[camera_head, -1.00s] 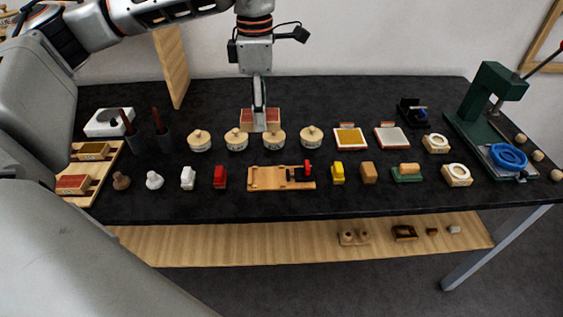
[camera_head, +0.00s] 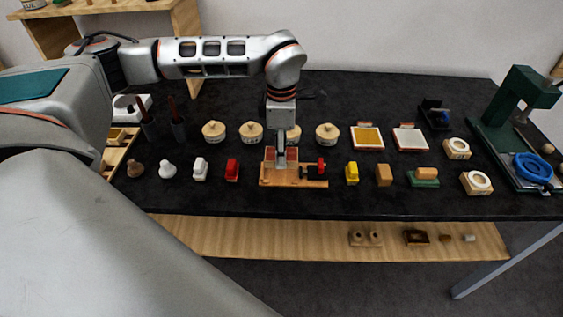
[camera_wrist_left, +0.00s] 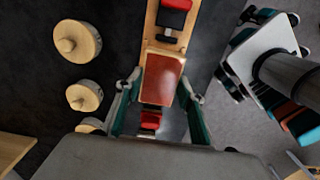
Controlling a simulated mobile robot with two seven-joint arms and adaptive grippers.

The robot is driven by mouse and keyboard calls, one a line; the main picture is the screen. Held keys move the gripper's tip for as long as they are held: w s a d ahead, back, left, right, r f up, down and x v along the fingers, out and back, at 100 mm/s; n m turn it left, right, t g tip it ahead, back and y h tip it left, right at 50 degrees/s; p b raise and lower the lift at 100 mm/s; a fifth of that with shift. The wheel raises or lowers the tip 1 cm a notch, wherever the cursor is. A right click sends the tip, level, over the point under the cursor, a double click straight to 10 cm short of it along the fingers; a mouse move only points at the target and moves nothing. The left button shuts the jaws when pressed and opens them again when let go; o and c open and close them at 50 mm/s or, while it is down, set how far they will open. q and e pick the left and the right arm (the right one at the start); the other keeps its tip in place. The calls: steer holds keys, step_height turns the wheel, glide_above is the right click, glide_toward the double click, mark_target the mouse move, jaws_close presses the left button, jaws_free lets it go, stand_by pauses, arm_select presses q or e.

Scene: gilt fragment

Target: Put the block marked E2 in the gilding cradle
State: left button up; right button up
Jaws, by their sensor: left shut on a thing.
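My left gripper (camera_head: 281,158) points down over the gilding cradle (camera_head: 315,184), a wooden board with a red and black clamp at its right end. It is shut on a wooden block (camera_head: 270,154) with a red top; no E2 mark can be read on it. The left wrist view shows the red-topped block (camera_wrist_left: 163,78) between the two fingers, over the cradle (camera_wrist_left: 151,35), short of the clamp. I cannot tell whether the block touches the board. My right gripper is not in view.
Round lidded jars (camera_head: 251,132) stand close behind the cradle. A red piece (camera_head: 232,170) stands to its left and a yellow piece (camera_head: 352,172) to its right. A tray (camera_head: 122,157) at far left is partly hidden by my arm. The table's front edge is near.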

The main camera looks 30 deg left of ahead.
mark_target(282, 173)
arm_select(q)
step_height(282, 173, down, 4)
steer(key=shift+f, duration=0.35)
steer(key=shift+f, duration=0.2)
steer(key=o, duration=1.1)
steer(key=shift+r, duration=0.1)
steer(key=shift+r, duration=0.2)
step_height(282, 173, up, 12)
steer(key=shift+f+b, duration=0.1)
steer(key=shift+b, duration=0.2)
